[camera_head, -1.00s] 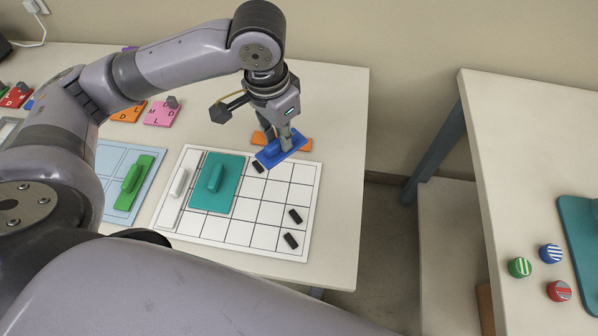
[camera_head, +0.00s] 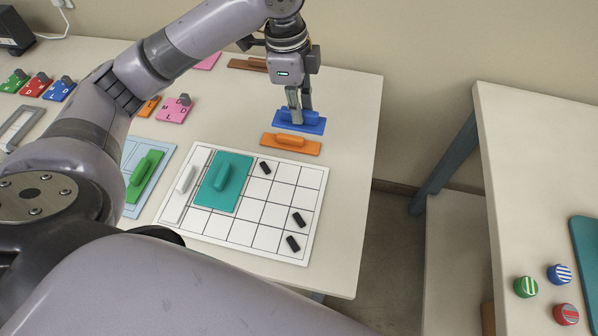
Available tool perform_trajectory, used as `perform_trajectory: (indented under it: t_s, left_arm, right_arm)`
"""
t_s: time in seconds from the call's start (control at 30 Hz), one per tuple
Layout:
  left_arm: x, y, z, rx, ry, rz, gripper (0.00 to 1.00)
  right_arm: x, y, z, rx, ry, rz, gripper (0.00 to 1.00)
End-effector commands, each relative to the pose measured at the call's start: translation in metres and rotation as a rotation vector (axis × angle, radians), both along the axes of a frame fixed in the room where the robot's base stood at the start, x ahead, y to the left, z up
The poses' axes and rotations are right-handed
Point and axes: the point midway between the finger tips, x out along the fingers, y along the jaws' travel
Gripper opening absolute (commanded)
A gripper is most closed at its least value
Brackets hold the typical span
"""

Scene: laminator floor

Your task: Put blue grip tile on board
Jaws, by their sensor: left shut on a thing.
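The blue grip tile (camera_head: 299,122) is a flat blue plate with a raised grip. My left gripper (camera_head: 300,118) is shut on its grip, pointing down, behind the orange grip tile (camera_head: 290,144) on the table. I cannot tell whether the blue tile touches the table. The white gridded board (camera_head: 275,213) lies nearer to me. On it are a teal grip tile (camera_head: 223,182), a white grip tile (camera_head: 184,188) along its left side and several small black blocks (camera_head: 299,219). The other cells look bare. My right gripper is not in view.
A green grip tile (camera_head: 145,177) lies on a light blue board (camera_head: 132,208) left of the white board. Pink (camera_head: 174,110), blue (camera_head: 59,91) and other lettered tiles lie further left. A brown tile (camera_head: 247,64) is behind. A gap separates a second table (camera_head: 530,150) with coloured round pieces.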

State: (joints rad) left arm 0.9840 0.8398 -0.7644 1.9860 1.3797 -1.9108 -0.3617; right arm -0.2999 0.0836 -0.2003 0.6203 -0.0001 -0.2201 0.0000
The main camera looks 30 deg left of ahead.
Motion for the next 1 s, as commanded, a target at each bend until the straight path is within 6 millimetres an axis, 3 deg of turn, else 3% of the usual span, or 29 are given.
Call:
perform_trajectory:
  t_s: [0.5,1.0]
  left_arm:
    - [-0.001,0.001,-0.125,0.001,0.005,-0.003,0.0]
    - [-0.001,0.0,-0.183,0.001,0.004,-0.004,0.0]
  right_arm:
    - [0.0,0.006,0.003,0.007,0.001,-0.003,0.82]
    - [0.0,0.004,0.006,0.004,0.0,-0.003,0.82]
